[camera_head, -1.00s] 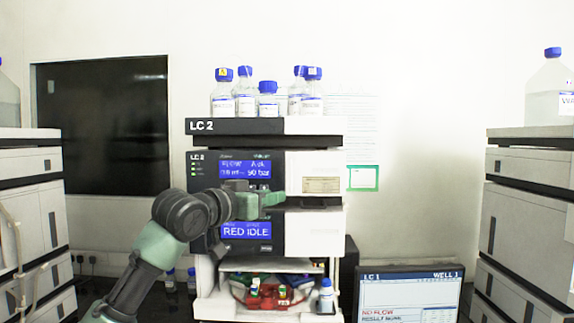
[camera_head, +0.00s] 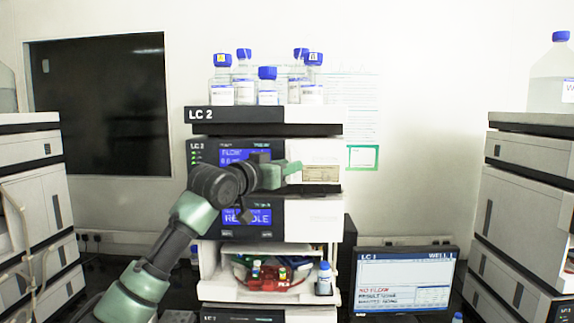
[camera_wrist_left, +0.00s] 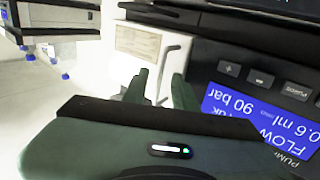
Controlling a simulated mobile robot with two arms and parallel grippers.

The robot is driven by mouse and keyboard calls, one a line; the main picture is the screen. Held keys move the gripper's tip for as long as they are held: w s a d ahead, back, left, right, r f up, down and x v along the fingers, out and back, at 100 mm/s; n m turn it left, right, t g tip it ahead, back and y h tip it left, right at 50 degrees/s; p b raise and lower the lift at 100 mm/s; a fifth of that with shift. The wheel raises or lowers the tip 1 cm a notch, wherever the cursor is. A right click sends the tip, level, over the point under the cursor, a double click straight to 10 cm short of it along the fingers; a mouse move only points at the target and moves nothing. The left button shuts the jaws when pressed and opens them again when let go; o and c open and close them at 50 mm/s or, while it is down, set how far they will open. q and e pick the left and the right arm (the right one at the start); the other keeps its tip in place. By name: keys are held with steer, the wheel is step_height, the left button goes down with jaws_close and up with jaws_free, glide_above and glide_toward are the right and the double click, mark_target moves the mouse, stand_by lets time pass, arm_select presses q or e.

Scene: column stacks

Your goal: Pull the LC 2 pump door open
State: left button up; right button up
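The LC 2 pump module sits under the LC 2 top tray (camera_head: 264,114) in the middle stack. Its door (camera_head: 325,158) is the white right part with a beige label, and looks closed. My left gripper (camera_head: 290,169) is in front of the door's left part, beside the blue pump display (camera_head: 232,154), which the arm partly covers. In the left wrist view, the two green fingers (camera_wrist_left: 161,90) stand apart in front of the white door (camera_wrist_left: 110,58), near a slim upright handle-like edge. I cannot tell whether they touch it. My right gripper is out of view.
Blue-capped bottles (camera_head: 267,86) stand on the top tray. Below are a second module with a blue display (camera_head: 246,217) and an open bay with a red tray (camera_head: 268,284). A monitor (camera_head: 405,281) stands at lower right. Other stacks flank both sides.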

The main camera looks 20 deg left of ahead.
arm_select(q)
jaws_close()
stand_by(1.3)
